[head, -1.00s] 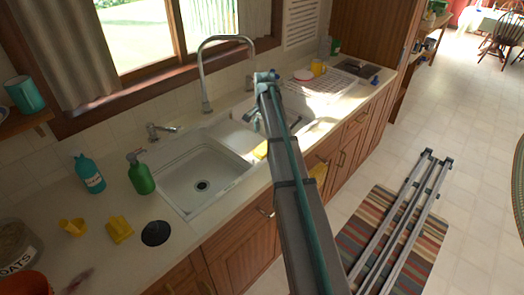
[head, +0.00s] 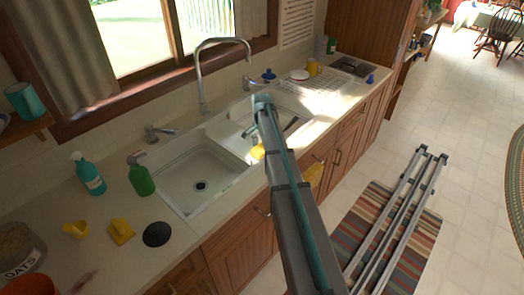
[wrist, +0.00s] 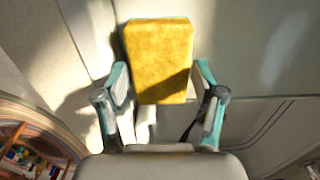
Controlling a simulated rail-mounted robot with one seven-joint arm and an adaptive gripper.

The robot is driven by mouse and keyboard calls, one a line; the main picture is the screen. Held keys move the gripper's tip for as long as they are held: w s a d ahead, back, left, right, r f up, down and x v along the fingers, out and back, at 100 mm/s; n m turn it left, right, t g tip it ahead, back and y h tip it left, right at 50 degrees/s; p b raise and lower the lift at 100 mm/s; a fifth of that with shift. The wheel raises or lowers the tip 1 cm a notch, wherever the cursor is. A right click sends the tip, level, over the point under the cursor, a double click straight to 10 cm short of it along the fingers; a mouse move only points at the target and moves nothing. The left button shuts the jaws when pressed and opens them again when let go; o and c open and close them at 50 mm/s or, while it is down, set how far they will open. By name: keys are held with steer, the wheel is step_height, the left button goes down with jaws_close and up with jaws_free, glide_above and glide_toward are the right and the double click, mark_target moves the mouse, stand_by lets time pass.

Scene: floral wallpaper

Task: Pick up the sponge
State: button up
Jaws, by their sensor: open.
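The sponge (wrist: 160,60) is a yellow rectangular block with a thin teal edge, upright in the top middle of the wrist view. My gripper (wrist: 160,73) is open, with one teal-and-grey finger on each side of the sponge's lower part. I see gaps at both sides; whether the sponge lies at fingertip depth I cannot tell. The fingers are mostly hidden there.
The double sink's left basin (head: 200,180) is empty. The faucet (head: 203,75) arches behind it. A dish rack (head: 325,80) is at the right.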

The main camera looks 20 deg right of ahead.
steer(key=c, duration=0.7)
steer(key=shift+r, duration=0.15)
